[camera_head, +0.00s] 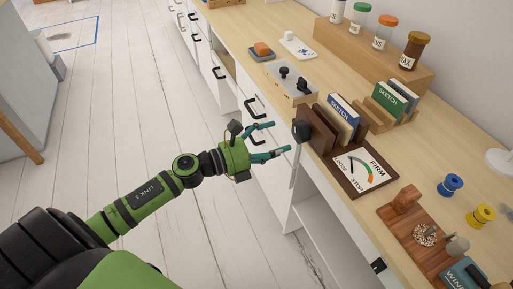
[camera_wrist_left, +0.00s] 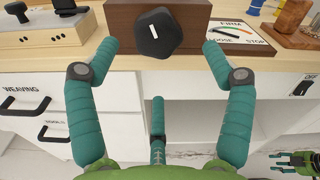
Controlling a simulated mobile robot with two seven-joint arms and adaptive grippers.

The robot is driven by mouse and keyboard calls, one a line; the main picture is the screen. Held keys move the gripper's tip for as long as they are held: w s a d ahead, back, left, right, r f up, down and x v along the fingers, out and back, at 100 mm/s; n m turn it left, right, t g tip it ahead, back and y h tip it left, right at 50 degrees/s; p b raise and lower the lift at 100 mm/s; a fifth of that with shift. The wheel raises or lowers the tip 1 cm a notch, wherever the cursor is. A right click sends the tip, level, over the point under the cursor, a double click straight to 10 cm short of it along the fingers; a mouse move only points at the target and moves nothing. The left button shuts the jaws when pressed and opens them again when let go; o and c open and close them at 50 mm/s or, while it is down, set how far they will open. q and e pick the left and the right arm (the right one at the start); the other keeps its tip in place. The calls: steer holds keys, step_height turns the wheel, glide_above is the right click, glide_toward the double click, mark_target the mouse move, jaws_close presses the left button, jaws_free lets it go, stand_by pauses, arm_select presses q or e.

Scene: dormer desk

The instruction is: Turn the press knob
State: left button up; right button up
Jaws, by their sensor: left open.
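The press knob (camera_head: 301,131) is black and lobed, on the front of a dark brown wooden press (camera_head: 318,133). In the left wrist view the knob (camera_wrist_left: 157,38) shows a short, nearly upright white mark. My left gripper (camera_head: 280,138) is open and empty in front of the knob. Its upper two fingers stand apart to either side of the knob, with a third below; I see no contact. A dial plate (camera_head: 361,172) marked LOOSE, FIRM and STOP lies beside the press. My right gripper (camera_wrist_left: 292,162) shows small at the lower right of the left wrist view, fingers apart.
The press stands at the desk's front edge, above white drawers (camera_head: 253,105) with black handles. A box with black knobs (camera_head: 290,82) stands farther along the desk. A wooden board (camera_head: 418,228), blue spool (camera_head: 450,185) and yellow spool (camera_head: 481,215) are nearer. The floor left of the desk is clear.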

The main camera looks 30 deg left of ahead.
arm_select(q)
steer(key=shift+v, duration=2.75)
